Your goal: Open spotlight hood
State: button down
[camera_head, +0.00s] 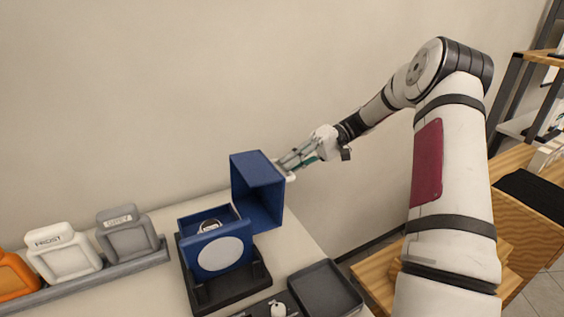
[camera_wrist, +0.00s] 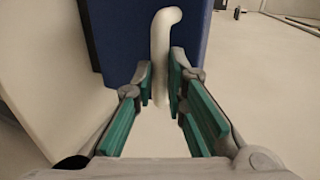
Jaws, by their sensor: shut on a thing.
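The spotlight is a blue box-shaped housing (camera_head: 222,252) with a pale round lens on its front, set on a black base (camera_head: 208,297) on the table. Its blue hood (camera_head: 257,170) stands swung open at the housing's right side, tilted up, its hollow inside showing. A ring-like part (camera_head: 208,226) shows inside the housing. My gripper (camera_head: 287,168) is at the hood's upper right edge. In the wrist view, its green-padded fingers (camera_wrist: 161,85) are shut around the white handle (camera_wrist: 161,45) on the blue hood (camera_wrist: 115,35).
Orange, white and grey framed panels (camera_head: 66,256) stand in a grey rack (camera_head: 85,278) at the left. A dark tray (camera_head: 325,290) and a small black block with a white knob (camera_head: 278,309) lie at the table's front. A wooden shelf unit stands at the right. The wall is behind.

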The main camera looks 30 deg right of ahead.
jog(key=shift+d+f, duration=0.4)
jog(key=shift+f, duration=0.3)
jog(key=c, duration=1.6)
grip_release()
jog(key=shift+a, duration=0.1)
jog(key=v, duration=1.2)
